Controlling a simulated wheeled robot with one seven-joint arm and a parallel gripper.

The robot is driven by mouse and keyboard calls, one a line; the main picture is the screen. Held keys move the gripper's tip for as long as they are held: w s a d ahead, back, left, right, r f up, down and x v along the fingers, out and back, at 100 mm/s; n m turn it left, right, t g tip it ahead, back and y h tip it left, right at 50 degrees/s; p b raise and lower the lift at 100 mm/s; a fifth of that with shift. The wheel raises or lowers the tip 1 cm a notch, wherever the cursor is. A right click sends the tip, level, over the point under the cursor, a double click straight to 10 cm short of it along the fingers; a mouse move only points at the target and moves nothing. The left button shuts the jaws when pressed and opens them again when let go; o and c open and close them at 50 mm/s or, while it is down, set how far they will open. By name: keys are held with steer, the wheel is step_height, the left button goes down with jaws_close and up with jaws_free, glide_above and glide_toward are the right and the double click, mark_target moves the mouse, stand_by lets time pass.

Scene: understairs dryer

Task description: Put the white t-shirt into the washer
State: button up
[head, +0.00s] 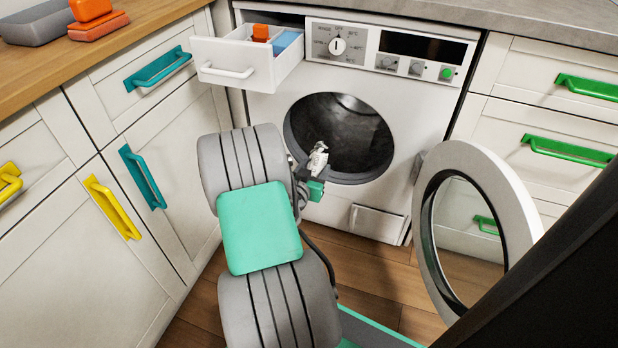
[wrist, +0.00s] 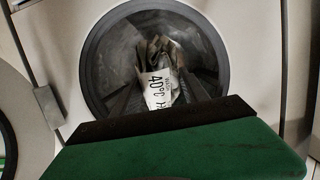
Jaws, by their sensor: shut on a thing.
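The white t-shirt (head: 318,158) is a small crumpled bundle in my gripper (head: 314,172), at the lower left part of the washer's round opening. The drum (wrist: 105,60) lies behind the t-shirt in the wrist view. I cannot tell whether the t-shirt is past the rim.
The round washer door (head: 520,205) is swung wide open to the right. The detergent drawer (head: 250,60) is pulled out at the upper left, holding orange and blue items. Cabinets with teal handles (head: 143,177) stand left, and drawers with green handles (head: 568,150) right.

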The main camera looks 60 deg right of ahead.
steer(key=r+x, duration=0.3)
steer(key=x, duration=2.4)
steer(key=shift+d, duration=0.55)
step_height(320, 180, down, 7)
steer(key=shift+r, duration=0.1)
steer(key=o, duration=1.5)
steer(key=shift+o, duration=0.2)
steer(key=p+v, duration=0.3)
steer(key=v, duration=0.5)
